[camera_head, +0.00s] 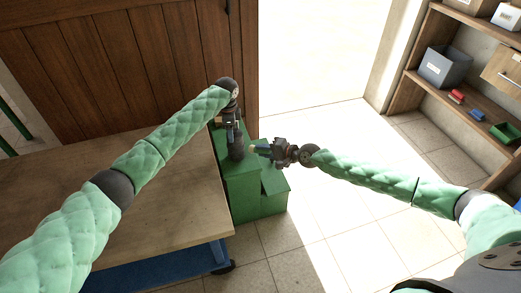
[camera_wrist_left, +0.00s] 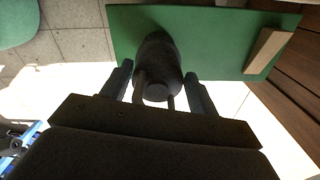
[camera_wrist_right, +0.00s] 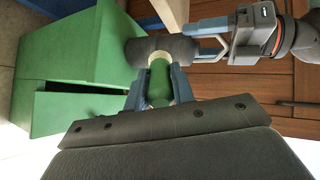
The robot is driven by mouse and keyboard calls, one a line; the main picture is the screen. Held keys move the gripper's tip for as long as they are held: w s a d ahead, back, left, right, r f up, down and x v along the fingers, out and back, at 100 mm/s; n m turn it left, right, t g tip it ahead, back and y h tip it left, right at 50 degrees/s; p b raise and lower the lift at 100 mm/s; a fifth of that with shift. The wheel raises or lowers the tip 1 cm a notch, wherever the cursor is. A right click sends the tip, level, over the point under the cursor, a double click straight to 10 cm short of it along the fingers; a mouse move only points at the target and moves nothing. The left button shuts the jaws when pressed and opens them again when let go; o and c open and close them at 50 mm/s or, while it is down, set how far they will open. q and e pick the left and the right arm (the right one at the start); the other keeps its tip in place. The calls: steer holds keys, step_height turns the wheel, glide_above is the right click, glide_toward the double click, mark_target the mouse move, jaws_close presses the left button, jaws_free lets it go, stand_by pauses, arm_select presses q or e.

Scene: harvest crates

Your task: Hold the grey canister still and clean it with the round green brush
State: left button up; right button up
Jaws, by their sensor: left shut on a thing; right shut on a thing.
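The grey canister (camera_head: 236,151) is dark and rounded, above the green cabinet top. My left gripper (camera_head: 233,133) is shut on it from above; the left wrist view shows the canister (camera_wrist_left: 158,62) between the fingers. My right gripper (camera_head: 268,149) is shut on the round green brush (camera_head: 259,148), right of the canister. In the right wrist view the brush's green body (camera_wrist_right: 159,82) is between the fingers, and its pale end (camera_wrist_right: 158,57) meets the canister's side (camera_wrist_right: 160,47), apparently touching. Whether the canister rests on the cabinet is hard to tell.
The green cabinet (camera_head: 242,192) has a lower step on its right. A light wooden block (camera_wrist_left: 268,50) lies on its top. A wooden table (camera_head: 150,205) stands to the left, a brown plank wall (camera_head: 150,60) behind. Shelves (camera_head: 455,75) with bins are far right. The tiled floor is clear.

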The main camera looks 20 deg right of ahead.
stand_by(0.3)
arm_select(q)
steer(key=o, duration=1.8)
steer(key=shift+c, duration=0.2)
step_height(320, 180, up, 12)
